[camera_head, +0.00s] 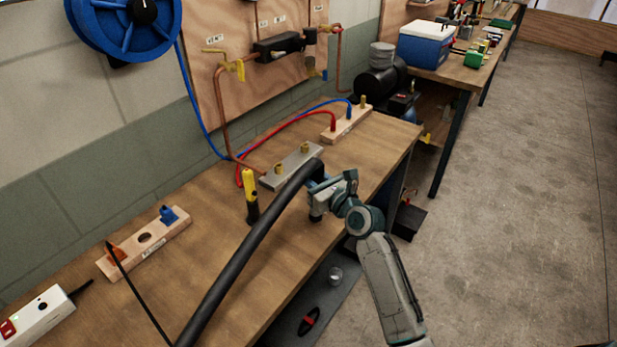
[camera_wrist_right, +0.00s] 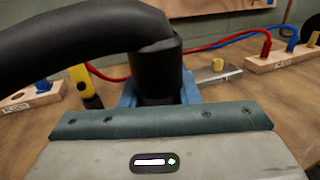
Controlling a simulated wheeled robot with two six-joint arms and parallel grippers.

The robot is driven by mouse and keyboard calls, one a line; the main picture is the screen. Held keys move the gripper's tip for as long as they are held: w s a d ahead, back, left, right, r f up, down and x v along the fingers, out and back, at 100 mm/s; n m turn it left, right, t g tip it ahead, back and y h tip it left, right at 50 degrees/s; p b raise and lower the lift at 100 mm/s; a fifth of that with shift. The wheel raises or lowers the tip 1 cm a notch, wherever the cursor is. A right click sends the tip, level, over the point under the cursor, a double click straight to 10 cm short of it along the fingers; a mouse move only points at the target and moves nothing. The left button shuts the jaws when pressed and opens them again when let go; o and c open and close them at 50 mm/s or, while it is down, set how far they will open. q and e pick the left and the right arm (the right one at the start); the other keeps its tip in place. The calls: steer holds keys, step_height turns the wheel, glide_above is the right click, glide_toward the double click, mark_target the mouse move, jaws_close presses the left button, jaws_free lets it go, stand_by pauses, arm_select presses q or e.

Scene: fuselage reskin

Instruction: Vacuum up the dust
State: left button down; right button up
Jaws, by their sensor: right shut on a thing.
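A thick black vacuum hose (camera_head: 238,257) arches over the workbench from the lower left to my right gripper (camera_head: 318,186). In the right wrist view, the blue jaws of the right gripper (camera_wrist_right: 160,92) are shut around the black end (camera_wrist_right: 158,70) of the hose, which points down over the wooden bench top (camera_head: 225,205). I cannot make out any dust on the bench, and the area under the hose end is hidden by the gripper. My left gripper is not in view.
A metal plate with brass fittings (camera_head: 292,166), a wooden block with red and blue hoses (camera_head: 346,124), a yellow-black tool (camera_head: 251,197) and a wooden holder (camera_head: 146,243) are on the bench. A power strip (camera_head: 40,315) lies at lower left. Open floor (camera_head: 510,190) is at right.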

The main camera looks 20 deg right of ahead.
steer(key=shift+w+d, duration=1.55)
steer(key=shift+d, duration=0.5)
step_height(320, 180, up, 8)
steer(key=p, duration=0.9)
steer(key=shift+f, duration=0.15)
